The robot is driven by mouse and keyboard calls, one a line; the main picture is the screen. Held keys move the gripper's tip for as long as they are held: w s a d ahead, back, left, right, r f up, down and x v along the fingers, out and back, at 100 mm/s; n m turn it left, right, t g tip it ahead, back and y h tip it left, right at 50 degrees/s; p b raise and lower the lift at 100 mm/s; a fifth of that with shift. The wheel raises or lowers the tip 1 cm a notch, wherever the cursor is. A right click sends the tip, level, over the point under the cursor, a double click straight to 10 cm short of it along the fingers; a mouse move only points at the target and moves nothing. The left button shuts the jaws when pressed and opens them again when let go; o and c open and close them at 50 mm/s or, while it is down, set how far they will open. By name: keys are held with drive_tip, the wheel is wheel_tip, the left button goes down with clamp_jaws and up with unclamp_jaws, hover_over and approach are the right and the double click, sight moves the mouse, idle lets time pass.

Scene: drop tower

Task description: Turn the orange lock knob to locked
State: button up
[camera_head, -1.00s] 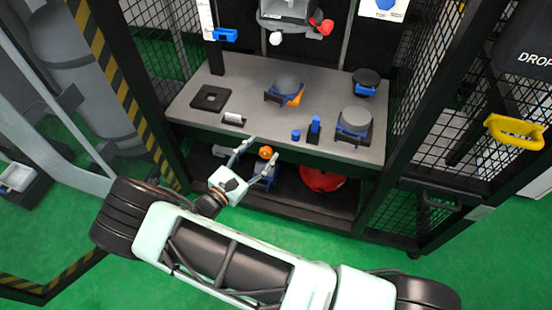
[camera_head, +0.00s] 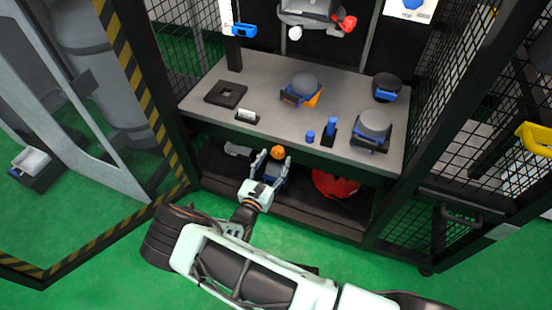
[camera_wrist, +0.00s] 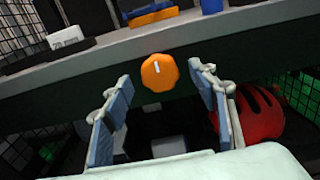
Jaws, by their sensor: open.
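The orange lock knob (camera_head: 277,152) is on the front edge of the grey workbench, left of the red ball-like object. In the wrist view the knob (camera_wrist: 160,73) is a faceted orange disc with a short white mark that stands nearly upright. My gripper (camera_head: 271,156) is open in front of the bench edge. In the wrist view its two blue-padded fingers (camera_wrist: 160,90) stand wide on either side of the knob, which lies between and slightly beyond the fingertips. I see no contact between fingers and knob.
The workbench (camera_head: 200,97) carries a black square frame (camera_head: 226,94), a grey dome on a blue and orange holder (camera_head: 303,88), a blue post (camera_head: 330,128) and other round parts. A red helmet-like object (camera_head: 335,183) lies on the shelf below. Mesh panels flank the bench.

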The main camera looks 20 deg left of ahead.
drive_tip(key=shift+w+d, duration=0.1)
drive_tip(key=shift+w, duration=0.75)
drive_tip(key=shift+c, duration=0.6)
drive_tip(key=c, duration=1.1)
